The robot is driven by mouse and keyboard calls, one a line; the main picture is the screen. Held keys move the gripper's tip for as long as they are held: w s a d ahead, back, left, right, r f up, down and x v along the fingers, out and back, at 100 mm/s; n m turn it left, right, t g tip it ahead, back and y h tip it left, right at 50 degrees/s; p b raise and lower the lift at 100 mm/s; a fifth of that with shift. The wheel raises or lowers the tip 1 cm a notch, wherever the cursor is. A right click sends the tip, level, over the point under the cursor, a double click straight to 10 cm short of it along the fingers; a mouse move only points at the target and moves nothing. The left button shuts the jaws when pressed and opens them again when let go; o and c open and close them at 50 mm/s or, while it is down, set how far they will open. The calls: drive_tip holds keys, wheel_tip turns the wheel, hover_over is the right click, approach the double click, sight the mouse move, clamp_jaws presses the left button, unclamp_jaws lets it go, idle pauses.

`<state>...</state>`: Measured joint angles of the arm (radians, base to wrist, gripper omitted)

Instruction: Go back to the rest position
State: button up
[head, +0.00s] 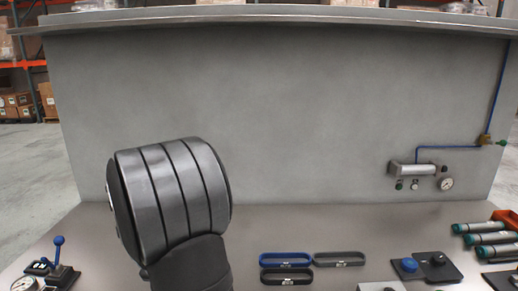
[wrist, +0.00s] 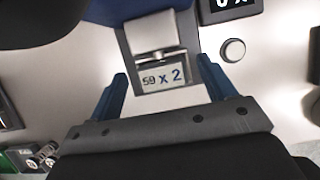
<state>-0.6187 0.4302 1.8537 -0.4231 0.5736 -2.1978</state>
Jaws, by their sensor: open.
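My gripper (wrist: 163,72) shows in the wrist view with its two blue fingers spread apart and nothing clasped between them. Beyond the fingertips is a silver clip (wrist: 151,32) on a blue body, with a card (wrist: 164,76) reading "59 x 2" below it. I cannot tell how far the fingertips are from the clip. In the head view only my dark arm links show, at left of centre; the gripper itself is hidden there.
A blue-knobbed lever (head: 59,262) stands at the table's left. Blue (head: 285,255), grey (head: 340,253) and black (head: 286,283) oval trays lie at front centre. Right are a blue knob (head: 409,265) and several green-ended cylinders (head: 492,238). A grey panel (head: 270,110) rises behind.

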drive_tip(key=v, duration=1.2)
drive_tip(key=x, duration=1.2)
drive_tip(key=shift+f, duration=0.3)
wheel_tip(320, 180, up, 5)
drive_tip(key=shift+d+r, duration=0.1)
drive_tip(key=shift+r, duration=0.05)
drive_tip(key=d+r, duration=0.7)
drive_tip(key=d, duration=0.5)
drive_tip(key=w+d+f+m+g+h, duration=0.2)
drive_tip(key=w+d+m+g+h, duration=0.1)
drive_tip(key=m, duration=1.1)
drive_tip(key=w+h, duration=0.1)
drive_tip(key=w, duration=0.1)
drive_tip(key=shift+w+d+f, duration=0.25)
drive_tip(key=shift+w+f, duration=0.05)
drive_tip(key=shift+f, duration=0.1)
